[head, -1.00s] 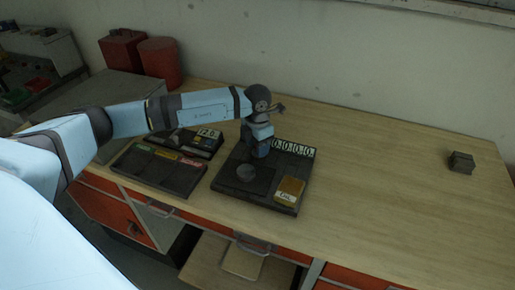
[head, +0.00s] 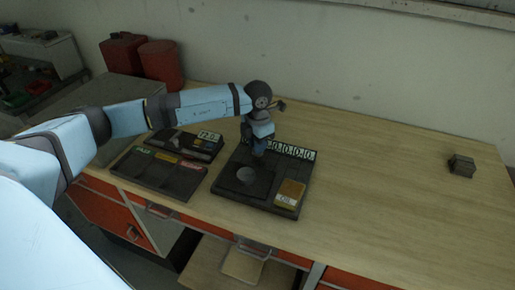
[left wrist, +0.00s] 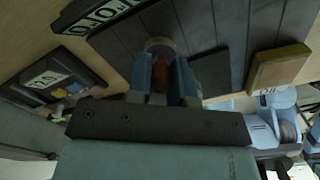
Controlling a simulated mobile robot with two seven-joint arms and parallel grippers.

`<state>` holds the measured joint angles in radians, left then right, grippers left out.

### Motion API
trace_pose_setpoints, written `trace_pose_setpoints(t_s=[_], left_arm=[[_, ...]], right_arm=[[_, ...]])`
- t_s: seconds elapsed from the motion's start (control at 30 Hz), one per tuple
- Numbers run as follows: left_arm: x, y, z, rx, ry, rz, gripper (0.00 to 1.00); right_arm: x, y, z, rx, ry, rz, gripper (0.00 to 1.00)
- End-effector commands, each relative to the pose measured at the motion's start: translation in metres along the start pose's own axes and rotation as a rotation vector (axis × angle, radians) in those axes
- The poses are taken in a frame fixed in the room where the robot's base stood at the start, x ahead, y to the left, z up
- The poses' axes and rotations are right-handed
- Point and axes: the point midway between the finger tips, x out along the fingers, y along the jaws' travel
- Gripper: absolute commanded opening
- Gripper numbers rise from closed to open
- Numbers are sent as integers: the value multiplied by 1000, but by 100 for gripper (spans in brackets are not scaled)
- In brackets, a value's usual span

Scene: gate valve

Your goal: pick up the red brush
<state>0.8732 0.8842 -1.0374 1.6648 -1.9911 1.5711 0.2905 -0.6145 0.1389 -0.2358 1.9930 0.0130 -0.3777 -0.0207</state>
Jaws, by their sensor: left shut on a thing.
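A red-brown object (left wrist: 160,76), which looks like the red brush, is between the two blue fingers of my left gripper (left wrist: 163,64) in the left wrist view. The fingers are shut on it. In the head view my left gripper (head: 258,148) points down over the back part of a dark tray (head: 232,194). The brush is mostly hidden there by the gripper, and I cannot tell whether it touches the tray. My right gripper is not in view.
A small dark block (head: 461,165) sits far right.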

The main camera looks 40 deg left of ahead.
Motion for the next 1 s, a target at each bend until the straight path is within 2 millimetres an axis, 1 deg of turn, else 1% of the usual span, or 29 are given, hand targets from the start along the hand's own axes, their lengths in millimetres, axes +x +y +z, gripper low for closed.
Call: trace_pose_setpoints(t_s=[0.17, 0.4, 0.5, 0.6, 0.7, 0.8, 1.0], left_arm=[[-39, 0, 1, 2, -6, 2, 0], [-111, 0, 1, 1, -7, 3, 0], [-135, 0, 1, 1, -5, 3, 0], [-154, 0, 0, 1, -4, 2, 0], [-168, 0, 0, 1, -2, 1, 0], [-176, 0, 0, 0, -1, 1, 0], [-180, 0, 0, 1, 0, 1, 0]], right_arm=[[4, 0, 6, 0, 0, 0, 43], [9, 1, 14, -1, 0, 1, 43], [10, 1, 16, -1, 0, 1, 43], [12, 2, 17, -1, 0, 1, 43], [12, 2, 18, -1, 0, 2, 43], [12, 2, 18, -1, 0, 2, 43], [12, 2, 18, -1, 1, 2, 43]])
